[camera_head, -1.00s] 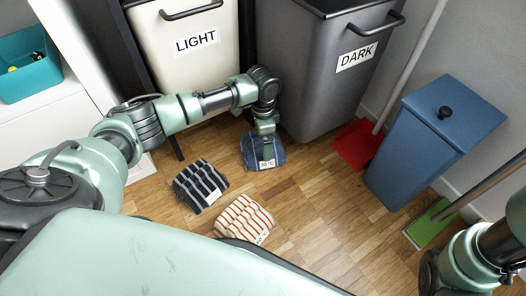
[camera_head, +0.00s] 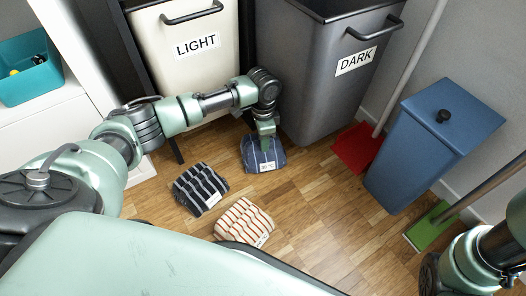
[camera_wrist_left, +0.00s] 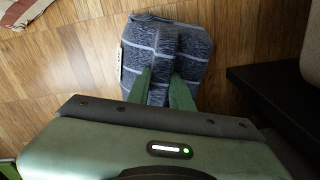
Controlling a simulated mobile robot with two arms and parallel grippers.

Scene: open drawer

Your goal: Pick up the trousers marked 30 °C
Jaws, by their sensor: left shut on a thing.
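The blue folded trousers (camera_head: 252,157) with thin light stripes lie on the wooden floor in front of the bins, with a white tag on their front that reads like 30 °C. My left gripper (camera_head: 265,140) reaches down onto them from above. In the left wrist view its two fingers (camera_wrist_left: 160,90) are shut on a bunched ridge of the trousers (camera_wrist_left: 190,48). The tag shows there only edge-on at the left side. I cannot tell whether the trousers are clear of the floor. My right arm shows at the lower right, with its gripper out of view.
Dark striped clothing (camera_head: 199,187) and red-and-white striped clothing (camera_head: 243,222) lie nearby. Behind stand a LIGHT bin (camera_head: 190,75) and a DARK bin (camera_head: 325,95). A blue bin (camera_head: 415,150), red dustpan (camera_head: 357,147) and green broom head (camera_head: 430,228) are right. Floor between is clear.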

